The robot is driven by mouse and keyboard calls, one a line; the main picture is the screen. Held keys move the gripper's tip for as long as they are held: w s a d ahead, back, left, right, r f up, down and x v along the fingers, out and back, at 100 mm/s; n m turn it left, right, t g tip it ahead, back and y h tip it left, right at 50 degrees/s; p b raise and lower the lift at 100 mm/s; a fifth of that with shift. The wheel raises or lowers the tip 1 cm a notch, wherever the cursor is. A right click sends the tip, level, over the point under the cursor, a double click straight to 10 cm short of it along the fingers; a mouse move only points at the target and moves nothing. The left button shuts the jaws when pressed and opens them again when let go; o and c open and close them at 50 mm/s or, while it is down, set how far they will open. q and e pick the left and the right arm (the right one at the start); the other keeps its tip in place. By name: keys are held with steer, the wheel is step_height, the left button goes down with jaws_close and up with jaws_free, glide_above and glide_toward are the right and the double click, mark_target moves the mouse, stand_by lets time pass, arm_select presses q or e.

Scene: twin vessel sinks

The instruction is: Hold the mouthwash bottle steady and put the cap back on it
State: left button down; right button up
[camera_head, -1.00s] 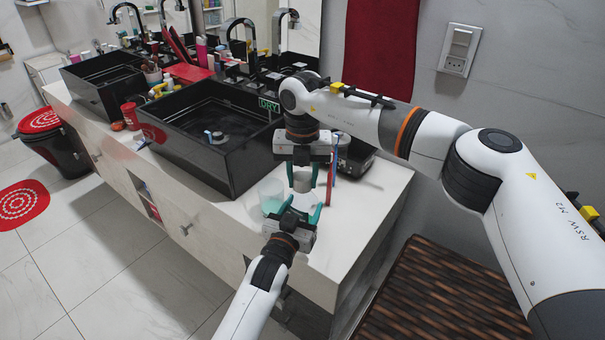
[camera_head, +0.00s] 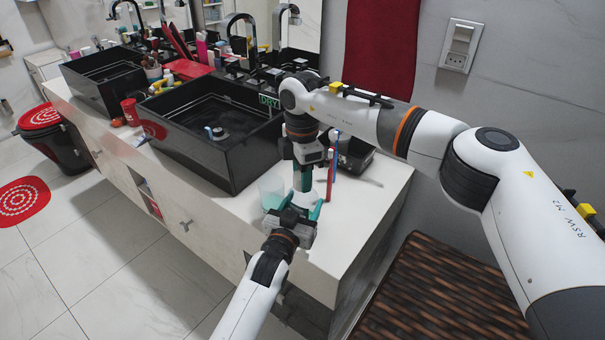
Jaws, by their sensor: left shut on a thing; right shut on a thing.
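The mouthwash bottle (camera_head: 304,198) shows only as a small pale patch at the front right of the counter. My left gripper (camera_head: 301,208) is shut on it from the front, a teal finger on each side. My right gripper (camera_head: 303,181) points straight down directly above the bottle. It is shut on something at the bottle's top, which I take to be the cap. The teal fingers are seen edge-on and hide the cap, so I cannot tell how it sits on the bottle.
The black sink (camera_head: 215,150) is to the left. The counter's front edge (camera_head: 320,265) is near.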

steer(key=m, duration=0.4)
steer(key=shift+m, duration=0.4)
steer(key=m, duration=0.5)
steer(key=shift+w+m, duration=0.1)
steer(key=shift+m, duration=0.3)
steer(key=o, duration=0.9)
steer(key=shift+r, duration=0.1)
steer(key=shift+r, duration=2.2)
steer(key=shift+c, duration=0.4)
